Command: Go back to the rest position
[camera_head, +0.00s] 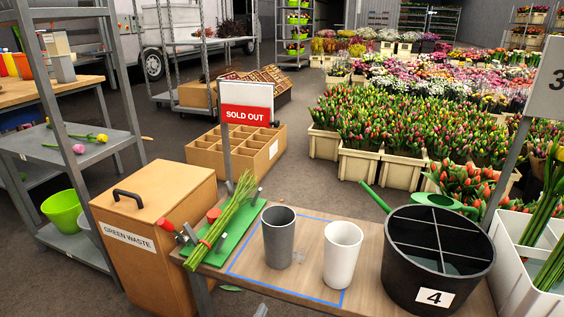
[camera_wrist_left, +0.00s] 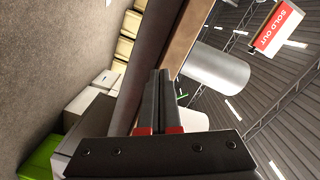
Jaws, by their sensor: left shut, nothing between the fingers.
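My left gripper (camera_wrist_left: 160,75) shows in the left wrist view with its two dark fingers together, red at their bases, and nothing between them. In the head view only a small grey tip of it (camera_head: 261,310) seems to show at the bottom edge, in front of the table. The grey cup (camera_head: 279,237) and the white cup (camera_head: 342,255) stand upright inside a blue outline on the table (camera_head: 225,277). A bundle of green stems (camera_head: 222,222) with a red band lies on a green mat (camera_head: 238,238). My right gripper is not in view.
A black divided bucket marked 4 (camera_head: 436,262) stands at the table's right, with a white crate (camera_head: 512,265) beside it. The green waste box (camera_head: 150,215) stands left of the table. A SOLD OUT sign (camera_head: 246,116) rises behind it.

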